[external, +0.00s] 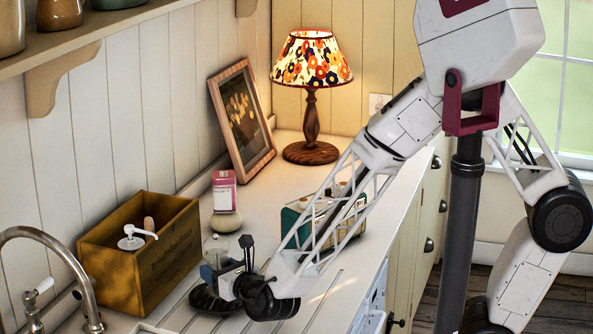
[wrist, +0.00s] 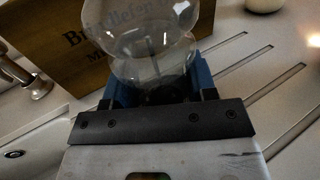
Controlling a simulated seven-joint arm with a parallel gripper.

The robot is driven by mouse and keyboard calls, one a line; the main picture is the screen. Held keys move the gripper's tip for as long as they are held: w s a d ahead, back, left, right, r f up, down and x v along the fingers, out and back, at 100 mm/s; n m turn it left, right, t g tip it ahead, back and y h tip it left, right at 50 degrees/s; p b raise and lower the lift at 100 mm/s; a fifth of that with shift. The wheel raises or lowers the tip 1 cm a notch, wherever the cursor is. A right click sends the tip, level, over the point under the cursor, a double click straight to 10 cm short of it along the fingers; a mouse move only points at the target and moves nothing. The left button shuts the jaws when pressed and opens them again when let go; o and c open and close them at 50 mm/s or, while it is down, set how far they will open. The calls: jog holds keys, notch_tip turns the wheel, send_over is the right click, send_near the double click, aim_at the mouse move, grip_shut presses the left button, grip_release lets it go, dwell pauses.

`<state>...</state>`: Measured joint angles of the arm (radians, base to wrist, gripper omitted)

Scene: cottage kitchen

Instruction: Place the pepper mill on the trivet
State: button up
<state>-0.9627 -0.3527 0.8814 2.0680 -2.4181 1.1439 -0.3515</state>
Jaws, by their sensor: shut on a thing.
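The pepper mill is a clear, waisted piece; in the wrist view (wrist: 153,45) it stands up between the blue fingers of my gripper (wrist: 155,90). In the external view the mill (external: 216,248) is small and partly covered by my gripper (external: 222,272), which is shut on it. A dark round disc, apparently the trivet (external: 207,301), shows on the counter below my gripper, partly hidden by it. I cannot tell whether the mill touches it. The mill's lower end is hidden by the fingers.
A wooden crate (external: 165,262) with a white pump bottle (external: 132,240) stands left of my gripper. The tap (external: 85,285) is at the lower left. A pale stone-like object (external: 226,222), pink-white carton (external: 224,188), green toaster (external: 295,226), picture frame (external: 268,155) and lamp (external: 311,125) stand behind.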

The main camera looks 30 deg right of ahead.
jog(key=shift+f, duration=0.3)
jog(key=o, duration=1)
jog(key=shift+r, duration=0.2)
jog(key=shift+v, duration=6)
